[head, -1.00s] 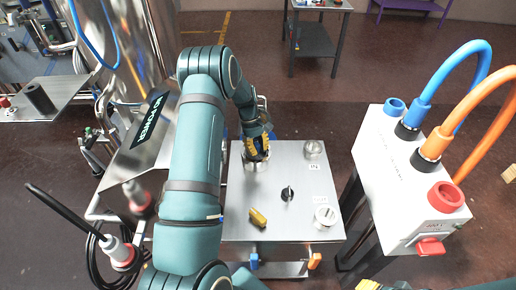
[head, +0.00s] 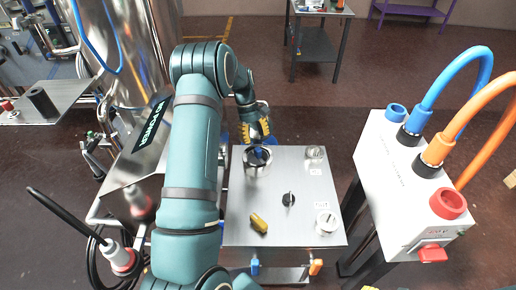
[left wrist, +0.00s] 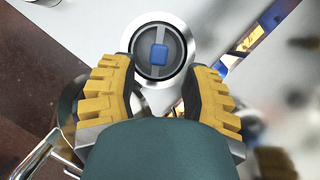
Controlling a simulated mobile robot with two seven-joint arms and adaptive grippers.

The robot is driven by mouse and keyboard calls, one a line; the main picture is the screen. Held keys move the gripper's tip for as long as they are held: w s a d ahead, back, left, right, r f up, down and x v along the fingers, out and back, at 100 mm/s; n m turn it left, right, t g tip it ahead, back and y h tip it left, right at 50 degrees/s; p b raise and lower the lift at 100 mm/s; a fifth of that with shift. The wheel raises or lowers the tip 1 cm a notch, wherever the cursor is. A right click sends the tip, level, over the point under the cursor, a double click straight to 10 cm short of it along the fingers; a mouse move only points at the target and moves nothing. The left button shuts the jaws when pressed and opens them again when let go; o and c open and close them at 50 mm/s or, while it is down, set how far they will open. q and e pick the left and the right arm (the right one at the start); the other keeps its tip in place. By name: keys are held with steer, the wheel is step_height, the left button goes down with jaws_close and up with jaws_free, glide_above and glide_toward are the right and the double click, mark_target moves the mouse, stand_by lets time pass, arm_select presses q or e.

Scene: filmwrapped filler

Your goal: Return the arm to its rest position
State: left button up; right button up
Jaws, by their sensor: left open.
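My left arm (head: 193,150) reaches in from the lower left over the metal table (head: 290,240). My left gripper (head: 256,130) is at the table's far left corner, above a round metal cup (head: 257,168) that holds a dark part with a blue square. In the left wrist view my left gripper (left wrist: 155,88) is open, its yellow-black fingers apart, with the cup (left wrist: 196,42) and its blue square (left wrist: 158,54) just beyond the fingertips. Nothing is held between the fingers.
A yellow piece (head: 259,223), a black knob (head: 288,199), a white-topped round part (head: 327,221) and a metal cup (head: 316,153) are on the table. A white box (head: 400,180) with blue and orange hoses stands right. A steel machine (head: 135,50) is close left.

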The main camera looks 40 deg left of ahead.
arm_select(q)
steer(key=v, duration=0.5)
